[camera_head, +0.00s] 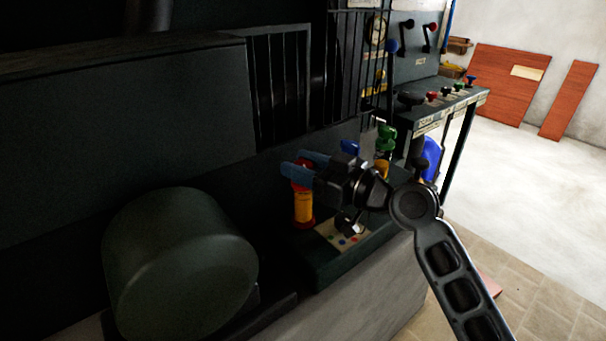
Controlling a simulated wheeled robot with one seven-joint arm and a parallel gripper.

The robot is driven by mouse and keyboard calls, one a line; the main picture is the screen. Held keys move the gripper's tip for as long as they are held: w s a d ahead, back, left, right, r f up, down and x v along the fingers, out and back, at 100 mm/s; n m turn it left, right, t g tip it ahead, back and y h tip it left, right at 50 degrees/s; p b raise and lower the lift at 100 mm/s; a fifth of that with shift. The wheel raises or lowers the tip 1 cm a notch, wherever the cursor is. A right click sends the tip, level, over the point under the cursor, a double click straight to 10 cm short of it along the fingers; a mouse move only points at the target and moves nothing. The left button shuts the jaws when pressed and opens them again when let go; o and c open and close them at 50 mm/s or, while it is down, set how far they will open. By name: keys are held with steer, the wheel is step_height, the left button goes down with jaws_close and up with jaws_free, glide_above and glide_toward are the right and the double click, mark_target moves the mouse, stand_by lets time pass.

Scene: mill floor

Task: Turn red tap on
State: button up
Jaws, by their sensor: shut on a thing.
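A red tap (305,188) tops a short upright pipe (303,209) with a yellow body and a red base, on a dark machine ledge. My gripper (292,167) reaches in from the right at the height of the tap. Its two blue fingers are shut on the red tap and hide most of its handle. The exact angle of the handle cannot be told. A green tap (386,139) on a yellow pipe (383,168) stands behind my gripper, to the right. A blue part (350,147) shows just behind my gripper.
A large dark drum (180,265) stands at the front left. A pale panel with coloured dots (343,236) lies on the ledge below my gripper. A control desk (440,105) with several knobs stands at the back right. Open floor (540,200) lies to the right.

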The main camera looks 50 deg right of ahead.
steer(key=n+y, duration=0.1)
steer(key=y, duration=0.1)
steer(key=n+y, duration=0.2)
steer(key=shift+d+r+g+y+p, duration=0.1)
steer(key=shift+g+y+p, duration=0.2)
steer(key=n+g+y+p, duration=0.1)
steer(key=y, duration=0.1)
steer(key=shift+n+y, duration=0.3)
steer(key=shift+n, duration=0.1)
steer(key=shift+n+g+y+p, duration=0.3)
steer(key=shift+y+p, duration=0.05)
steer(key=shift+y, duration=0.05)
steer(key=shift+f+y, duration=0.25)
steer(key=shift+y, duration=0.05)
steer(key=o, duration=0.9)
steer(key=shift+r, duration=0.1)
steer(key=shift+v, duration=3.85)
